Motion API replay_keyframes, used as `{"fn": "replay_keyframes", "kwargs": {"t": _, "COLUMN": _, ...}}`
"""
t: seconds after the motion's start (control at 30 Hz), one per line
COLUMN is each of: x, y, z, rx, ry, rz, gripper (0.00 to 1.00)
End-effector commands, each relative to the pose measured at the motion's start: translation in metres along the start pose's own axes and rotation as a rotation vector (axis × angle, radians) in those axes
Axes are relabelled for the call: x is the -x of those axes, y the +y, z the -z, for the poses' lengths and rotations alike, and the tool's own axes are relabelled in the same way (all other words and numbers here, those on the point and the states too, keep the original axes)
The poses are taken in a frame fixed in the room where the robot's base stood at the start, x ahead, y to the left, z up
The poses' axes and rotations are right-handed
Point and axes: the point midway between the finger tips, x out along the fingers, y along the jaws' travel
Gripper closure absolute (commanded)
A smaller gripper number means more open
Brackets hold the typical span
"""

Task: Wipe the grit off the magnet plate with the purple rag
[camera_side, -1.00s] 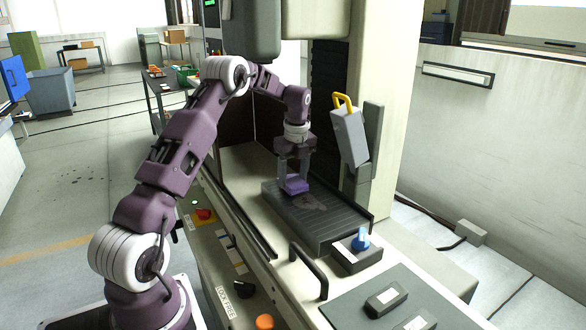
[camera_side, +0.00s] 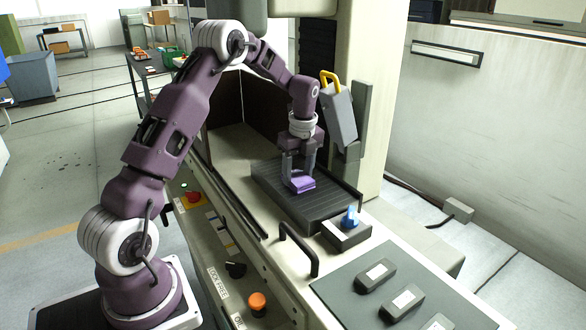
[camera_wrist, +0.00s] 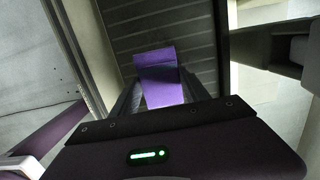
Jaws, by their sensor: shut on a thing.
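The purple rag (camera_side: 304,186) is a small folded pad resting on the dark ribbed magnet plate (camera_side: 318,211). My gripper (camera_side: 300,175) points down and is shut on the rag, pressing it near the middle of the plate. In the wrist view the rag (camera_wrist: 156,72) sticks out beyond the fingers over the grooved plate (camera_wrist: 190,18). I see no clear grit on the bare parts of the plate; what lies under the rag and fingers is hidden.
A grey block with a yellow handle (camera_side: 331,82) stands behind the plate. A blue-knobbed block (camera_side: 350,217) sits at its front end, near a black bar handle (camera_side: 300,250). Grey blocks lie on a mat (camera_side: 345,300) at the front. A dark guard wall (camera_side: 225,105) rises behind left.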

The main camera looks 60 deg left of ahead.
Motion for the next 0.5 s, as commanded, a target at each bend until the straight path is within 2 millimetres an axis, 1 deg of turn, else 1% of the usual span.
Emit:
{"fn": "replay_keyframes", "kwargs": {"t": 0.03, "x": 0.001, "y": 0.0, "z": 0.005, "rx": -0.002, "ry": 0.001, "rz": -0.001, "gripper": 0.79}}
{"fn": "replay_keyframes", "kwargs": {"t": 0.5, "x": 0.006, "y": 0.0, "z": 0.048, "rx": -0.003, "ry": 0.002, "rz": -0.001, "gripper": 0.79}}
